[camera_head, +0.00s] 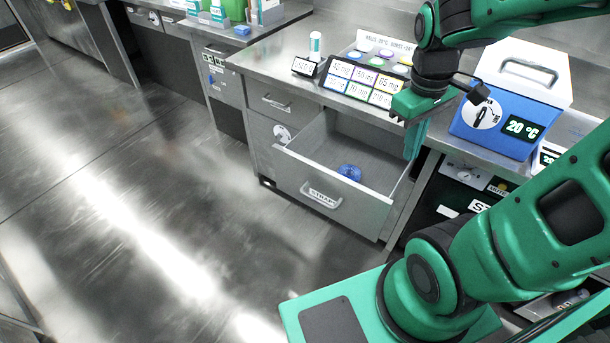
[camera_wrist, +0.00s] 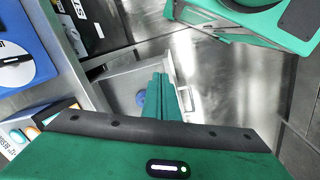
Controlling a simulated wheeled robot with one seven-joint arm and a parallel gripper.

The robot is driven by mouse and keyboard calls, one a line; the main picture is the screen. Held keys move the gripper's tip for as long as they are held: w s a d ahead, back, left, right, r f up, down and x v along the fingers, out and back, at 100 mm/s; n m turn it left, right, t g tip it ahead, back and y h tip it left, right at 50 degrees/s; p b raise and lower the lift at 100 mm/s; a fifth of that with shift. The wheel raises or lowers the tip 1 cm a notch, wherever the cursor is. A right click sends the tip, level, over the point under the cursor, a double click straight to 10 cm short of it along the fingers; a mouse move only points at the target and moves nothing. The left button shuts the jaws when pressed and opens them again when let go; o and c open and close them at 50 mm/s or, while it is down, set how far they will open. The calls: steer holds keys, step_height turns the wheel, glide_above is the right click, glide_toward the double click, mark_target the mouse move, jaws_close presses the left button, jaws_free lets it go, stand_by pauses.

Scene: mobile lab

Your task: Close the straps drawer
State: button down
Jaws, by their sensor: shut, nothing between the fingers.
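The straps drawer (camera_head: 333,208) is pulled well out of the bench below the worktop. Its grey front has a handle with a label reading STRAPS (camera_head: 321,197). A blue coiled item (camera_head: 349,172) lies on the drawer floor; it also shows in the wrist view (camera_wrist: 141,98). My gripper (camera_head: 412,154) points down near the drawer's right side, by the worktop edge. Its green fingers (camera_wrist: 159,76) are together and empty. In the wrist view they appear over the drawer and hide part of it, with the drawer handle (camera_wrist: 185,99) beyond. I cannot tell whether they touch the drawer.
The floor (camera_head: 160,200) before the drawer is clear.

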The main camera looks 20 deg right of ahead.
steer(key=w+a+f+n+h, duration=0.1)
steer(key=w+a+f+n, duration=0.4)
steer(key=w+a+n, duration=0.5)
steer(key=n+t, duration=0.2)
steer(key=n, duration=1.1)
glide_toward(307, 176)
steer(key=s+a+r, duration=0.3)
steer(key=s+a, duration=0.1)
steer(key=s, duration=0.1)
steer(key=x, duration=0.9)
steer(key=shift+w+f, duration=0.1)
steer(key=shift+f, duration=0.05)
steer(key=shift+w+d+f, duration=0.1)
steer(key=shift+w+d, duration=0.55)
steer(key=shift+d, duration=0.15)
steer(key=shift+w+d+f, duration=0.15)
steer(key=shift+w+d, duration=0.5)
steer(key=shift+d, duration=0.2)
